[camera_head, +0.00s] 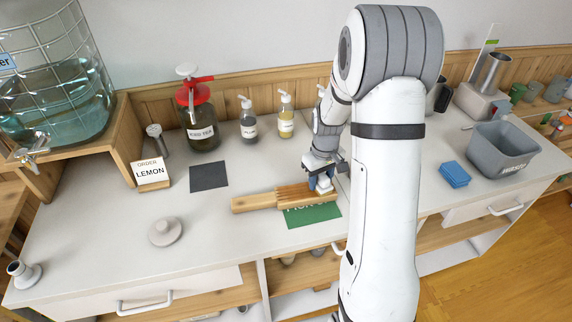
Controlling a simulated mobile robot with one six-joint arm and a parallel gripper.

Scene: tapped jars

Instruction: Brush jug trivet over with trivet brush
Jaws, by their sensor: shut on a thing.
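The jug trivet appears to be the long wooden piece (257,201) in the middle of the counter. Its left part is plain and pale, and its right part has darker slats. It lies partly over the back of a green mat (318,216) with white lettering. My gripper (323,181) is over the right, slatted part and is shut on a small white and blue thing, apparently the trivet brush (324,186). The brush is low at the slats; I cannot tell whether it touches them. My arm hides the area just right of the gripper.
A red-lidded jar (199,115) and pump bottles (248,121) stand behind. A blue sponge (454,174) and grey tub (502,149) are right.

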